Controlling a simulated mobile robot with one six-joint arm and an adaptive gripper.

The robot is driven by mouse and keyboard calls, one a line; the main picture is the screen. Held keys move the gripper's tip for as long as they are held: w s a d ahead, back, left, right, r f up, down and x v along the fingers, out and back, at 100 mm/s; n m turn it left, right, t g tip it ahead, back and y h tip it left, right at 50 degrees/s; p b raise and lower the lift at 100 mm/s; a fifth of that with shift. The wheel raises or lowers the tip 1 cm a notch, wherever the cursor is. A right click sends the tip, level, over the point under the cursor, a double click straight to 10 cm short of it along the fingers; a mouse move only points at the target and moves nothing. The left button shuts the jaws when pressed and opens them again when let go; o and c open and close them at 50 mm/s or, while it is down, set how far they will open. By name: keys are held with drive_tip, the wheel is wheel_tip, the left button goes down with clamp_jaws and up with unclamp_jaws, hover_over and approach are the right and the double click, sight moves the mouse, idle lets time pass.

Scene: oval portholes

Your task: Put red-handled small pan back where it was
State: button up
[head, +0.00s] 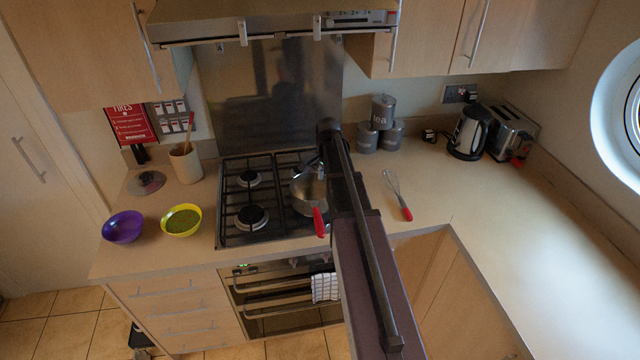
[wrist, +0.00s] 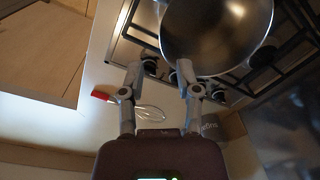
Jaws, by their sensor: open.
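The red-handled small pan (head: 308,197) is a shiny steel pan at the right side of the gas hob (head: 252,215). Its red handle (head: 319,222) points toward the front edge of the counter. My arm partly covers the pan in the head view. In the wrist view the pan's bowl (wrist: 218,35) fills the top middle, and its handle is out of sight. My gripper (wrist: 159,72) is open, with nothing between its fingers. The right finger overlaps the pan's rim in the picture; I cannot tell whether they touch.
A red-handled whisk (head: 397,193) lies on the counter right of the hob. Grey canisters (head: 383,112), a kettle (head: 469,133) and a toaster (head: 512,132) stand behind. Purple (head: 123,227) and yellow (head: 181,220) bowls sit left. The right counter (head: 540,245) is clear.

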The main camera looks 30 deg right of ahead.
drive_tip(key=s+a+n, duration=0.7)
drive_tip(key=s+a, duration=0.2)
drive_tip(key=a, duration=0.3)
drive_tip(key=s+a+n, duration=0.7)
drive_tip(key=s+a, duration=0.1)
drive_tip(key=a, duration=0.4)
drive_tip(key=shift+s+a+n+g, duration=0.3)
drive_tip(key=shift+s+a+n, duration=0.05)
drive_tip(key=shift+s+n, duration=0.05)
drive_tip(key=shift+f, duration=0.1)
wheel_tip(320, 180, down, 10)
drive_tip(key=b, duration=0.9)
drive_tip(key=shift+r+b, duration=0.2)
drive_tip(key=shift+b, duration=0.2)
